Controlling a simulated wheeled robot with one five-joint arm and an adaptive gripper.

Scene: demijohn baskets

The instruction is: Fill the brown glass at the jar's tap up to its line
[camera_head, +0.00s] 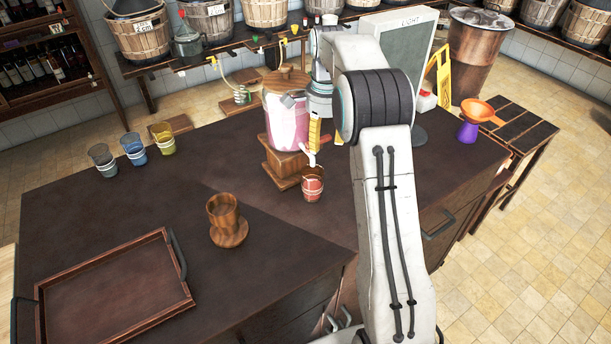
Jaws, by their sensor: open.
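A reddish glass (312,187) with a pale band stands under the tap. I cannot make out a fill line on the brown glass. My gripper (316,126) is open beside the jar, just above the tap, far from the brown glass. My arm partly hides it, and I cannot tell whether it touches the tap.
Grey, blue and yellow glasses (133,150) stand at the counter's left back. A wooden tray (112,290) lies at front left. A purple holder with an orange funnel (478,115) is at right. The counter between tray and jar is mostly clear.

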